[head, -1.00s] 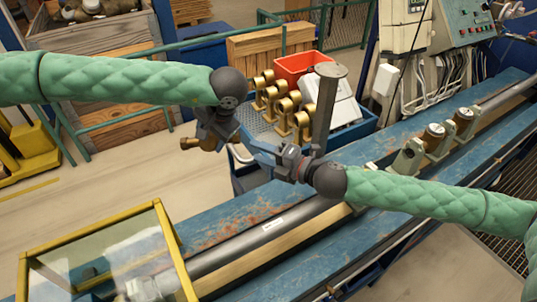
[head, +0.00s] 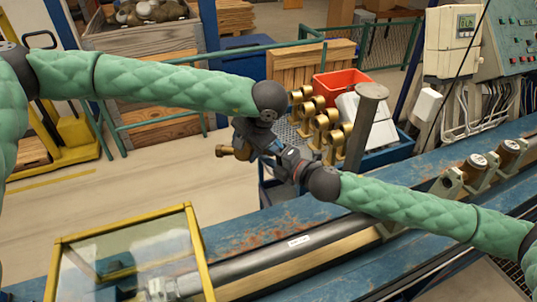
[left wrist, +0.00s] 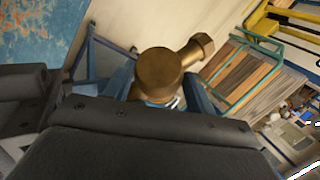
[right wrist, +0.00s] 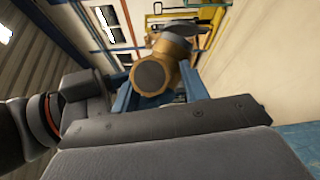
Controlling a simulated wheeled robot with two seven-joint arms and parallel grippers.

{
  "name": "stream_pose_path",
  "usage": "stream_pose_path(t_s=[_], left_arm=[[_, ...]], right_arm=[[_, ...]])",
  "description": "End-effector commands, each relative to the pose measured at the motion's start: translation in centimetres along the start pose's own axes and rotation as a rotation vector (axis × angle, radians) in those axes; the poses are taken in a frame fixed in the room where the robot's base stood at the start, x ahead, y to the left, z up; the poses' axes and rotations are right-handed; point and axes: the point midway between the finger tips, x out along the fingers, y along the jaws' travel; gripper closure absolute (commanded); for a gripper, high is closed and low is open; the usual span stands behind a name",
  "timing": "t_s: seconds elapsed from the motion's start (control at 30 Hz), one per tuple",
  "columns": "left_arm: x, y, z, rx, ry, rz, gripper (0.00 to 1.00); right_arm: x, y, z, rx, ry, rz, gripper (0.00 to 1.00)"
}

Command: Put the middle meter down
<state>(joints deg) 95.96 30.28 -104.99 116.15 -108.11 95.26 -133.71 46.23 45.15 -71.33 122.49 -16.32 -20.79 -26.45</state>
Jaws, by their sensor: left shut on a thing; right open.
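A brass meter (head: 236,152) is held up in the air left of the blue tray. My left gripper (head: 245,146) is shut on it from above; the left wrist view shows the meter (left wrist: 160,75) between its blue fingers. My right gripper (head: 268,152) comes in from the right, close to the left one. In the right wrist view the meter (right wrist: 152,75) lies between the open blue fingers; I cannot tell whether they touch it. The grippers partly hide the meter in the head view. Two more brass meters (head: 475,162) (head: 508,152) sit on the bench at the right.
The blue tray (head: 388,152) holds several brass meters (head: 333,138), a red bin (head: 342,88) and a white box. A grey post (head: 362,125) stands in front of it. A yellow-framed glass guard (head: 125,228) stands at lower left. The blue bench (head: 285,222) carries a long pipe.

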Motion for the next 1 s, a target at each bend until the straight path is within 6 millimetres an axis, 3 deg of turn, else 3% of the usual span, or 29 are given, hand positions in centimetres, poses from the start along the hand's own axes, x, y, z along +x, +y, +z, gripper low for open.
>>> stream_pose_path(t_s=[0.07,0.3,0.37,0.4,0.5,0.83,1.0], left_arm=[[-0.1,-0.1,0.0,-0.001,0.001,-0.001,1.0],[-0.1,-0.1,-0.1,-0.001,0.002,-0.001,1.0],[-0.2,-0.1,-0.1,-0.001,0.002,-0.001,1.0],[-0.2,-0.1,-0.1,-0.001,0.003,-0.001,0.37],[-0.2,-0.1,-0.1,-0.001,0.002,-0.001,0.19],[-0.2,0.0,0.0,0.0,0.001,0.0,0.19],[-1.7,0.0,-0.1,0.001,0.001,0.0,0.19]], right_arm=[[0.0,0.0,0.0,0.0,0.0,0.0,0.56],[0.0,-0.1,0.0,0.001,-0.001,-0.002,1.0],[0.0,-0.1,0.1,0.001,-0.001,-0.003,1.0],[0.0,0.0,0.1,0.0,-0.001,-0.001,1.0],[0.0,0.1,0.1,0.0,-0.001,0.0,1.0],[0.0,0.2,0.0,-0.001,0.0,0.002,1.0],[0.0,0.2,0.0,-0.001,0.0,0.002,1.0]])
